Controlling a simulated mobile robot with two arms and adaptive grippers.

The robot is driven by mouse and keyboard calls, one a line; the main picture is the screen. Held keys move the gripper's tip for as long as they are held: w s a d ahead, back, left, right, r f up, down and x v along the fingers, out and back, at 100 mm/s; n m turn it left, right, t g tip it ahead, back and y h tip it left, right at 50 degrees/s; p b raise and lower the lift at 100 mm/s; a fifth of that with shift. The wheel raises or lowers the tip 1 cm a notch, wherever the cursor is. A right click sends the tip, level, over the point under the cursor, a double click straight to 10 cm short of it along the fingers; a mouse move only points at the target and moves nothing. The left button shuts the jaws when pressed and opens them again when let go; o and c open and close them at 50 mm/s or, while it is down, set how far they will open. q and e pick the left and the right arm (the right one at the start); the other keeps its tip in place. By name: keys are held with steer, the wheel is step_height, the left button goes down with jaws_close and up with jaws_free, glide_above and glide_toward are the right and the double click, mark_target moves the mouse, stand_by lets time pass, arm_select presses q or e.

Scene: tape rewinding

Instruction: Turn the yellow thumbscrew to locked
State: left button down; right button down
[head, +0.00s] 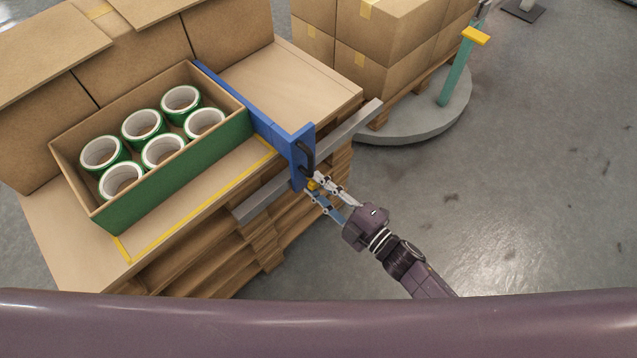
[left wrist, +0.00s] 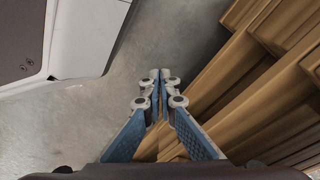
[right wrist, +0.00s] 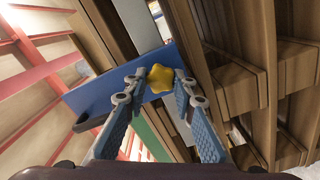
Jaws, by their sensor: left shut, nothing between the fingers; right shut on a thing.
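The yellow thumbscrew (right wrist: 159,77) is a star-shaped knob on the blue bracket (right wrist: 125,85), seen between the fingertips in the right wrist view. In the head view the thumbscrew (head: 312,184) is a small yellow spot, partly hidden by the fingers, low on the end of the blue bracket (head: 290,145). My right gripper (head: 320,190) is shut on the thumbscrew; its fingertips (right wrist: 157,84) flank the knob. My left gripper (left wrist: 159,85) is shut and empty, over the floor beside wooden pallet slats. It does not show in the head view.
A cardboard box with green sides (head: 180,178) holds several rolls of tape with green edges. A grey metal bar (head: 350,131) runs along the pallet's front edge under the bracket. Stacked cartons (head: 375,45) and a teal post (head: 455,75) stand behind. The floor at right is clear.

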arm_select(q)
steer(key=shift+s+a+f+p, duration=0.15)
steer(key=shift+s+f+p, duration=0.15)
steer(key=shift+s+f, duration=0.7)
arm_select(e)
steer(key=shift+m, duration=1)
arm_select(q)
steer(key=shift+s, duration=0.1)
arm_select(e)
steer(key=c, duration=1.6)
jaws_free()
steer(key=shift+s+d, duration=0.15)
steer(key=shift+d, duration=0.05)
steer(key=v, duration=1.1)
steer(key=shift+s+d, duration=0.2)
